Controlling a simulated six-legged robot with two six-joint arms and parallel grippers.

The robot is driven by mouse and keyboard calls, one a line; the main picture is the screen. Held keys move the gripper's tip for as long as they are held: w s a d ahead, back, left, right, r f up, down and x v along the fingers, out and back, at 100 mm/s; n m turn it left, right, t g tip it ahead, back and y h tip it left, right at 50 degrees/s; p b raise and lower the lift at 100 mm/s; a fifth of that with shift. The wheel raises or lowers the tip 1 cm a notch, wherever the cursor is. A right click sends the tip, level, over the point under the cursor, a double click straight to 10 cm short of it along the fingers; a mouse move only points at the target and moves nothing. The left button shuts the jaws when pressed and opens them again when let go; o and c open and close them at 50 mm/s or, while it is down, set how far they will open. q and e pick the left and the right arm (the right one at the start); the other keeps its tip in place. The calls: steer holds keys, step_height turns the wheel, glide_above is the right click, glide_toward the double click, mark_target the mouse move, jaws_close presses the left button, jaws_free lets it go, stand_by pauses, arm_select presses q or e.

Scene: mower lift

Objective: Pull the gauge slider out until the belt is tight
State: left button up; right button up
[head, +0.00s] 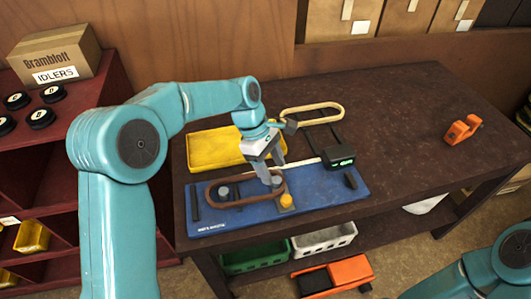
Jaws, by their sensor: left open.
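A blue board (322,205) lies at the front left of the table. On it a brown belt (240,179) loops around a grey pulley (224,191) at its left end; its right end passes by a second grey post (276,182), partly hidden. A yellow knob (286,201) sits on a small plate at the belt's right end, likely the slider. A black gauge box (338,157) with a lit green display stands at the board's back right. My left gripper (271,171) is open, pointing down just above the belt's right end. Whether it touches anything is unclear.
A yellow tray (212,150) lies behind the board. A tan belt (312,108) lies behind the gauge box. An orange part (462,129) sits at the table's right; the table between is clear. Crates and an orange item (340,272) are below. My right arm shows at bottom right.

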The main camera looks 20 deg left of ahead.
arm_select(q)
steer(key=v, duration=0.5)
steer(key=shift+r, duration=0.15)
stand_by(0.3)
